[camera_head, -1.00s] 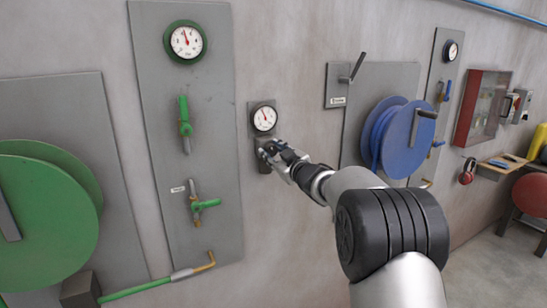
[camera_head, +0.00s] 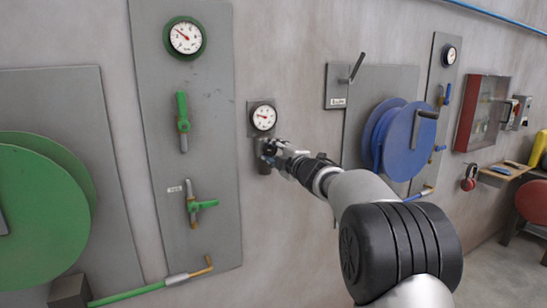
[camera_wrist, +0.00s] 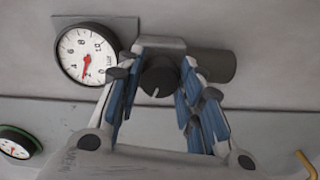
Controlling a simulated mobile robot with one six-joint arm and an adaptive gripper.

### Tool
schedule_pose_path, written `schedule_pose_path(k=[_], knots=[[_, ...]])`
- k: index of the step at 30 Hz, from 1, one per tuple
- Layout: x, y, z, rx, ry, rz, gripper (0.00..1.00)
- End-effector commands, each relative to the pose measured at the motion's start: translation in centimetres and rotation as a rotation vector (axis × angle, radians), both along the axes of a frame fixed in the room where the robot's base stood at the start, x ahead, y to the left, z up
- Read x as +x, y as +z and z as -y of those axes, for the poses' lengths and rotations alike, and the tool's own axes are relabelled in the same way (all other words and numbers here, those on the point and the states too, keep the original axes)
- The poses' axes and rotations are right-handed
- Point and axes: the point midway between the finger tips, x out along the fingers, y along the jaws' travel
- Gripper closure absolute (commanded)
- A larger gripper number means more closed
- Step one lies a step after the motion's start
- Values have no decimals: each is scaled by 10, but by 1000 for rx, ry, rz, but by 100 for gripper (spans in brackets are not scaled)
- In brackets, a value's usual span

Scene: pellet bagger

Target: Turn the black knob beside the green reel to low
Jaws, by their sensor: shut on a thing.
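The black knob (camera_wrist: 158,77) sits on a dark valve body (camera_wrist: 215,66) on the wall, under a small white round gauge (camera_head: 263,117), to the right of the green reel (camera_head: 40,205). My gripper (camera_head: 272,150) is at the knob, its fingers on both sides of it. In the wrist view my gripper (camera_wrist: 155,85) is shut on the knob, and a pale mark shows on the knob's face. The gauge also shows in the wrist view (camera_wrist: 87,54), its red needle near the 2. In the head view my fingers mostly hide the knob.
A grey panel (camera_head: 212,150) with a green-rimmed gauge (camera_head: 185,38) and green-handled valves is left of the knob. A blue reel (camera_head: 405,140) and a lever box (camera_head: 337,85) are to the right. Bare wall lies below the knob.

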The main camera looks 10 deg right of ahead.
Motion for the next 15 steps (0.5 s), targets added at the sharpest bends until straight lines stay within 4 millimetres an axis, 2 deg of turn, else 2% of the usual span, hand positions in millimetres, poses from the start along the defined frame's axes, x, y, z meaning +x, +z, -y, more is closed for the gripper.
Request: schedule_pose_path(k=[15], knots=[[0,1,0,-466,0,151,90]])
